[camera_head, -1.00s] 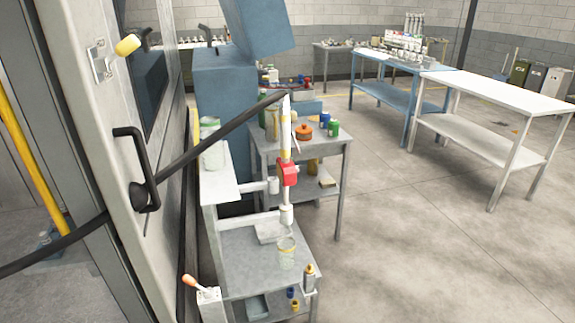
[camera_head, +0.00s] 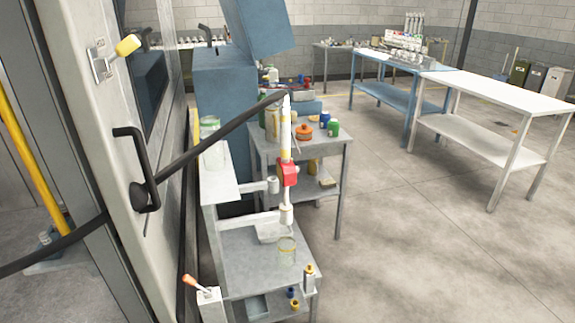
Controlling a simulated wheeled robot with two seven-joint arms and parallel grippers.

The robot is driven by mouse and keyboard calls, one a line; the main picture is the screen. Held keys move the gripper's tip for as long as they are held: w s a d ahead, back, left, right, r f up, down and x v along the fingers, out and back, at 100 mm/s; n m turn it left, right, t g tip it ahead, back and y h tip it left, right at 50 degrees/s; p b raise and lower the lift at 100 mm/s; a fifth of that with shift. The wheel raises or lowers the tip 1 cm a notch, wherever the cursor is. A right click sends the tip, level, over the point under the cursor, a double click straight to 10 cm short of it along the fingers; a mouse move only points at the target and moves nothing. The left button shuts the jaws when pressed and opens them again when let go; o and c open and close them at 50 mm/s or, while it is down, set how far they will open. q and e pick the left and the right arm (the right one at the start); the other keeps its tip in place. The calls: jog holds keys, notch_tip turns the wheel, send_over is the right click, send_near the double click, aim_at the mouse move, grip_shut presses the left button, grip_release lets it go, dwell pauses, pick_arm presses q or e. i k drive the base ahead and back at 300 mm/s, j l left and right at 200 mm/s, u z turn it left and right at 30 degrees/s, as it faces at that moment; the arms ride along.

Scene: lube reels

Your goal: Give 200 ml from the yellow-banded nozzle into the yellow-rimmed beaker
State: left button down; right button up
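The nozzle (camera_head: 286,140) is white with a yellow band and a red part at mid-length. It stands upright, tip down, at the bracket arms of a grey stand. A black hose (camera_head: 210,142) runs to its top from the left. The yellow-rimmed beaker (camera_head: 287,254) stands on the grey shelf (camera_head: 250,250) below the nozzle's tip, apart from it. The beaker looks mostly clear; its liquid level is too small to tell. Neither of my grippers is in view.
A lever with an orange handle (camera_head: 192,283) stands front left of the shelf. Small bottles (camera_head: 309,276) sit at its right front edge. A grey table (camera_head: 343,146) with cans and an orange pot is behind. A white panel (camera_head: 122,150) fills the left.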

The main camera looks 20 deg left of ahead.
aim_at(293, 137)
jog(key=i+l+u, duration=0.1)
jog(key=l, duration=0.35)
jog(key=i+l+u, duration=0.1)
jog(key=i+l, duration=0.15)
jog(key=l, duration=0.15)
jog(key=i+l+u, duration=0.1)
jog(key=l, duration=0.35)
jog(key=i+l+u, duration=0.1)
jog(key=l, duration=0.4)
jog(key=i+l+u, duration=0.1)
jog(key=l, duration=0.35)
jog(key=i+l+u, duration=0.1)
jog(key=l, duration=0.4)
jog(key=i+l+u, duration=0.1)
jog(key=l, duration=0.4)
jog(key=i, duration=0.1)
